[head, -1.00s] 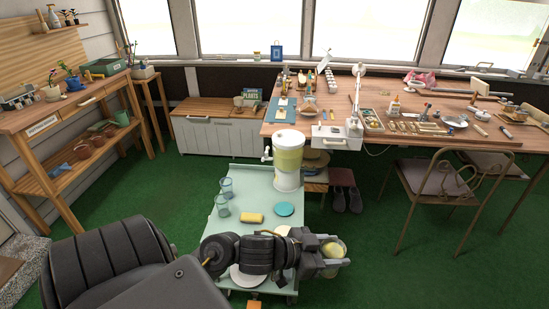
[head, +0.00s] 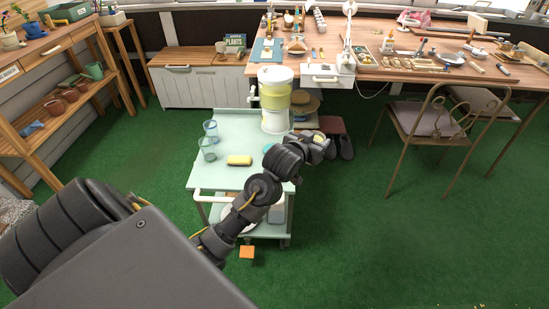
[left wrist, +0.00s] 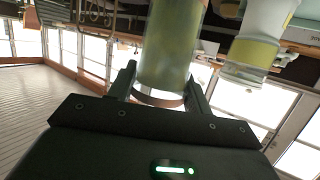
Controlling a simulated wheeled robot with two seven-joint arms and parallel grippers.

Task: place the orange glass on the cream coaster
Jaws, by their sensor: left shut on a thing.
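My left gripper (head: 319,147) is shut on a glass, held out past the right edge of the mint cart top (head: 212,179). In the left wrist view the glass (left wrist: 165,48) stands between the two fingers (left wrist: 160,88); it looks olive-amber with a brownish-orange end. In the head view only a small yellowish part of it shows. The cream coaster cannot be made out; my left arm covers the front right of the cart top. A teal coaster (head: 268,147) is partly visible behind the arm. My right gripper is out of view.
A workbench (head: 410,70) and a chair (head: 435,125) stand to the right. Green floor right of the cart is clear.

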